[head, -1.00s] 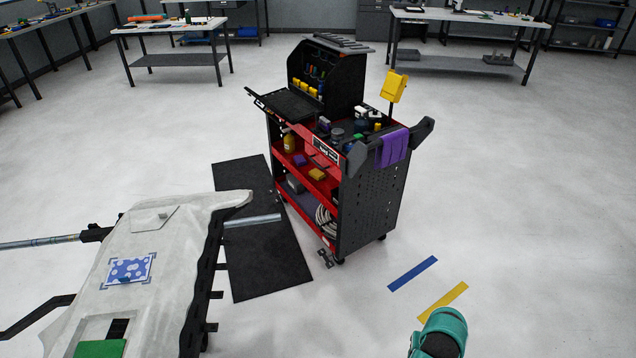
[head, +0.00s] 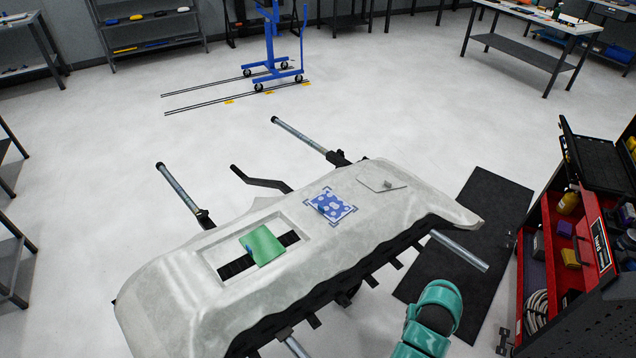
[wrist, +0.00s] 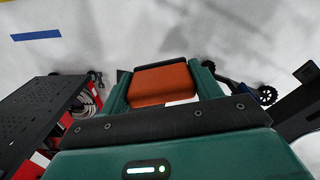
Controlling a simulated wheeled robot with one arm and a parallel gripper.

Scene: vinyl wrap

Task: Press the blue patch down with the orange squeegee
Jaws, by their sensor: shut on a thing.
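The blue patch (head: 332,205), with pale spots, lies on the grey bumper-like panel (head: 390,220), inside dark corner marks. The orange squeegee (wrist: 165,84) shows in the wrist view between the fingers of my gripper (wrist: 164,88), which is shut on it. In the head view only my teal arm (head: 430,320) shows at the lower right, to the right of and nearer than the panel. The squeegee and fingertips are not seen there. A green cloth (head: 262,246) lies over the panel's recessed dark slot, left of the patch.
A red and black tool cart (head: 570,250) stands at the right, also seen in the wrist view (wrist: 52,110). A black mat (head: 480,220) lies between panel and cart. Rods jut from the panel stand. A blue wheeled stand (head: 280,60) is at the back, with open floor before it.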

